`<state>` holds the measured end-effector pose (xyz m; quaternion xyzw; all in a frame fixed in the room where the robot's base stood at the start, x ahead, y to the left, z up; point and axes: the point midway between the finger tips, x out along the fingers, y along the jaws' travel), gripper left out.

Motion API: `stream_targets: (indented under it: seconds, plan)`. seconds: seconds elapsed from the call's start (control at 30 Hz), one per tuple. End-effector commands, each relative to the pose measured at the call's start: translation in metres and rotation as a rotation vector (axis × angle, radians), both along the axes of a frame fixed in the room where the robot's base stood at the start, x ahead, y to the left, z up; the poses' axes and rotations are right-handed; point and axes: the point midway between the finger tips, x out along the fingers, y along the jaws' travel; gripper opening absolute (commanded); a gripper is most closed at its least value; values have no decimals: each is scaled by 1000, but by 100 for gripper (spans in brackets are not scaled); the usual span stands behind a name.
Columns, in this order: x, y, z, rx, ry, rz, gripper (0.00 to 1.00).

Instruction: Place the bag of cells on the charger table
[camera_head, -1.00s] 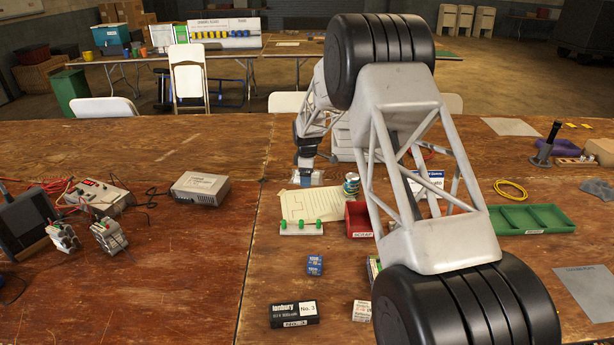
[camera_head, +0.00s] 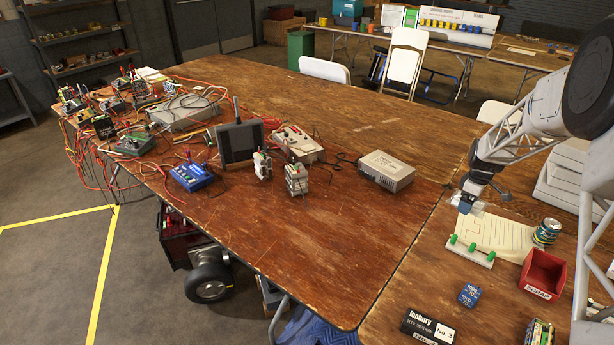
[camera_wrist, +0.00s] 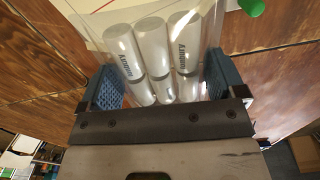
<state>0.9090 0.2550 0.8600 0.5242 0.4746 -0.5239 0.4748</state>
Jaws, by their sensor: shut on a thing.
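The bag of cells (camera_wrist: 160,52) is a clear bag with several white, printed cylinders. My gripper (camera_wrist: 166,82) is shut on it, with a blue pad on each side. In the head view my gripper (camera_head: 474,192) hangs at the right, just beyond the seam between two table tops, and the bag (camera_head: 465,205) shows small and pale below it. The charger table (camera_head: 330,225) is the worn brown table left of that seam. It carries several chargers and meters with red leads at its far left end.
A grey box (camera_head: 386,170), a dark screen unit (camera_head: 240,142) and a blue meter (camera_head: 191,176) stand on the charger table. Its front middle and back right are bare. Near my gripper are a green-pegged holder (camera_head: 472,249), a striped can (camera_head: 546,231) and a red scrap bin (camera_head: 543,273).

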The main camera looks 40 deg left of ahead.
Motion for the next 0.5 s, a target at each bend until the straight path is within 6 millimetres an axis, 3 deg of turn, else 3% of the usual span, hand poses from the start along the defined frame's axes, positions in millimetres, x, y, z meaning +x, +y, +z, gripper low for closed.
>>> stream_targets:
  seconds: [0.1,0.5]
  plan:
    - [-27,32,-2,0,0,11,53]
    - [-122,122,-11,0,0,34,53]
